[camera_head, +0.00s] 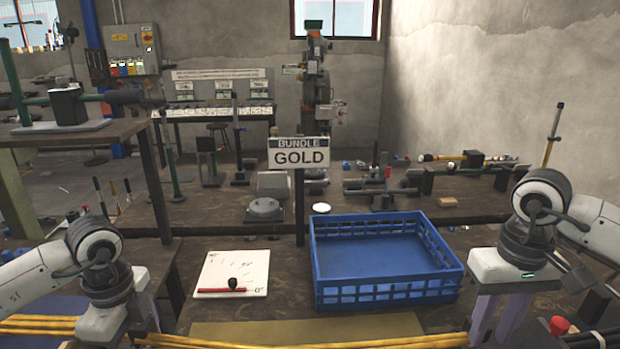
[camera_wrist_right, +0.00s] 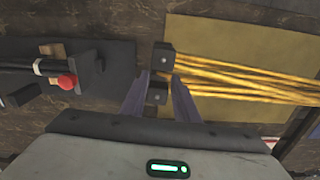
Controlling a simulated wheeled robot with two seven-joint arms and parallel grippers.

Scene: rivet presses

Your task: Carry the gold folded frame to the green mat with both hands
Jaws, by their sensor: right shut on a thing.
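The gold folded frame (camera_head: 300,343) is a bundle of thin yellow rods along the bottom edge of the head view. In the right wrist view its rods (camera_wrist_right: 240,80) run over an olive-yellow mat (camera_wrist_right: 215,38) to dark end blocks. The same mat (camera_head: 290,329) lies on the table in the head view; I see no clearly green mat. My right gripper (camera_wrist_right: 158,90) is shut on the frame's dark-block end; its purple fingers also show in the head view. My left gripper (camera_head: 115,325) is at lower left beside yellow rods; its fingertips are hidden.
A blue crate (camera_head: 385,293) and a white board (camera_head: 228,272) with a red-edged tool stand behind the mat. A sign (camera_head: 299,154) reads BUNDLE GOLD. A dark fixture with a red knob (camera_wrist_right: 67,81) lies beside my right gripper. A raised bench (camera_head: 75,135) stands at left.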

